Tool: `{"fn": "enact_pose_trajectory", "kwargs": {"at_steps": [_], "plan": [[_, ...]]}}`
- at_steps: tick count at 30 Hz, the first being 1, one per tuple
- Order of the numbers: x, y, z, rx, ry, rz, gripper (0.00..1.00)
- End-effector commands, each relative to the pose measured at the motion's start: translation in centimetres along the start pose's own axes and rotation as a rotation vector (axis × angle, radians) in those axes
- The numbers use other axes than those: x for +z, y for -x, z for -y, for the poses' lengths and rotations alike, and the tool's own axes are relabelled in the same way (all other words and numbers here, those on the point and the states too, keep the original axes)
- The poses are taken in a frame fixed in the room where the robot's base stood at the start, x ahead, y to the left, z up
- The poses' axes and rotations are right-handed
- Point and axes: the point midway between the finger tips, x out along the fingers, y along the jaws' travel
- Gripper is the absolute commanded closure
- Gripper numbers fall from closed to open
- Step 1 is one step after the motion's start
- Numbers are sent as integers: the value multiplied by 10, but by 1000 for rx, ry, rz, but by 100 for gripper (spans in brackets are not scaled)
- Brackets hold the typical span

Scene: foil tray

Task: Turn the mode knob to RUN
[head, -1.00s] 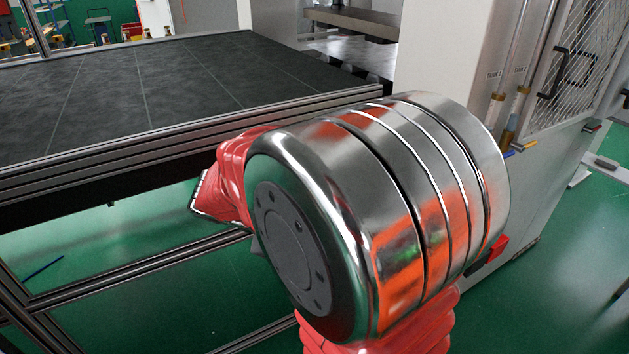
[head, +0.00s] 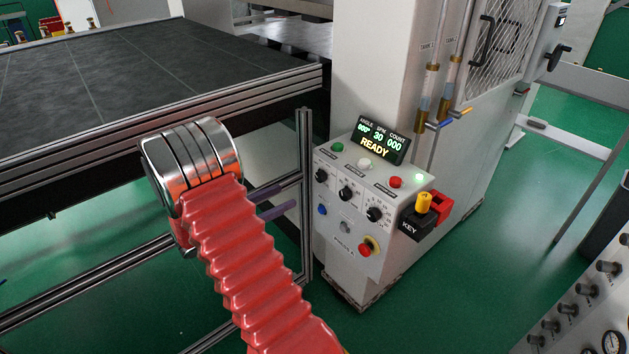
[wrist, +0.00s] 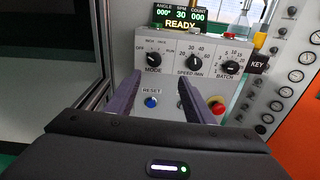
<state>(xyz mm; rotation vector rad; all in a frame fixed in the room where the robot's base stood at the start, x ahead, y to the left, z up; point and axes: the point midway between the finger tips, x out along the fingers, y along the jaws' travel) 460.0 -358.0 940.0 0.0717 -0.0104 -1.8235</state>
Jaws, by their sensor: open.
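The black mode knob (wrist: 153,60) is at the left of the knob row in the wrist view, under a dial with OFF at its left and RUN at its right. I cannot tell its pointer's exact direction. It also shows on the panel's left side in the head view (head: 321,175). My gripper (wrist: 160,81) is open and empty, its purple fingers apart and pointing at the panel. The fingertips appear below the knob in the wrist view. In the head view my gripper (head: 287,196) is left of the panel, apart from the knob.
The speed knob (wrist: 194,62) and batch knob (wrist: 231,67) sit right of the mode knob. Below are a blue reset button (wrist: 151,102) and a red stop button (head: 365,250). The display (head: 379,145) reads READY. A metal frame post (head: 304,190) stands beside the panel.

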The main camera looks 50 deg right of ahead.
Motion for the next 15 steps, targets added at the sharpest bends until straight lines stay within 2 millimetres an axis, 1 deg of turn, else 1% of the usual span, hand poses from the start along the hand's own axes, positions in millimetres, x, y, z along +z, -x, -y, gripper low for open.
{"fn": "enact_pose_trajectory", "kwargs": {"at_steps": [1,4,15], "plan": [[-6,-2,-4,11,20,17,52],[-10,-4,-9,27,41,38,52],[-11,-5,-10,31,47,44,52]]}}
